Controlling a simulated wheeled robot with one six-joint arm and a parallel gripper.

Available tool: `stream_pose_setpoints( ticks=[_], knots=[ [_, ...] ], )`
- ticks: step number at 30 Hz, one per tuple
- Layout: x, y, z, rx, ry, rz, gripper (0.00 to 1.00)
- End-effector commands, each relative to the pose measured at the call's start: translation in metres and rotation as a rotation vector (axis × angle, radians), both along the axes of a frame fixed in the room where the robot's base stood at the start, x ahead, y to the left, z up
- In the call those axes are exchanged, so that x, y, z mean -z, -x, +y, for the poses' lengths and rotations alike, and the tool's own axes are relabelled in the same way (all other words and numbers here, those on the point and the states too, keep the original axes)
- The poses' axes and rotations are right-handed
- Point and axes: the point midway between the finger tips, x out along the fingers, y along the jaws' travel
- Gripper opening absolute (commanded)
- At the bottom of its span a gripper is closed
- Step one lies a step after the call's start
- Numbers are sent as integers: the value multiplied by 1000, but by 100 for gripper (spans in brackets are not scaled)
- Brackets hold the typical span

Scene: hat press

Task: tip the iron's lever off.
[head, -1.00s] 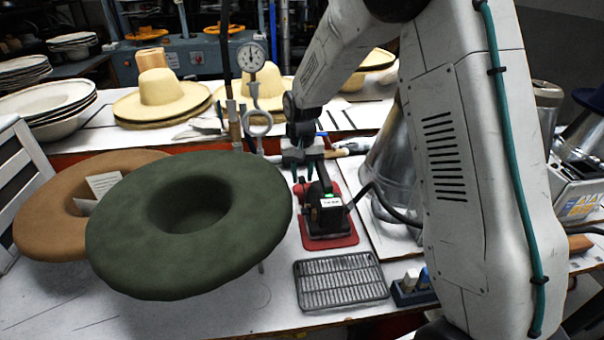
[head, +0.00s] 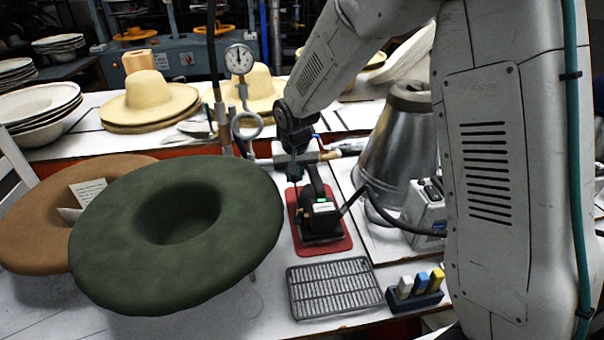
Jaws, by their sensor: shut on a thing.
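The black iron (head: 320,217) stands on a red mat (head: 342,244) right of the green felt hat. A small green light shows on its body, with a pale label below. Its dark handle rises at the back. My gripper (head: 295,178) points down at the iron's back left, beside the handle. Its fingers look close together and shut on a part of the iron. The contact is small and dark, so I cannot tell the lever apart from the handle or read its position.
A green felt hat (head: 245,243) and a brown one (head: 30,230) fill the left. A dial gauge (head: 239,60) on a stand rises behind. A metal rack (head: 335,289) lies in front of the iron. A silver cone (head: 397,150) and cable stand to the right.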

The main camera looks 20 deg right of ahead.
Motion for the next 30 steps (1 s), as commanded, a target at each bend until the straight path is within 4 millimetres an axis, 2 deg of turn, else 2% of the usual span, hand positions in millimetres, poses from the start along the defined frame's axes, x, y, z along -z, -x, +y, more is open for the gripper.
stream_pose_setpoints(
  ticks=[10,11,12,22,30],
  knots=[
    [-2,1,2,-2,0,-20,0],
    [-2,1,2,-2,0,-20,21],
    [-2,1,1,-2,0,-20,28],
    [-6,2,1,0,-1,-21,28],
    [-47,12,2,-1,-1,-24,28]
  ],
)
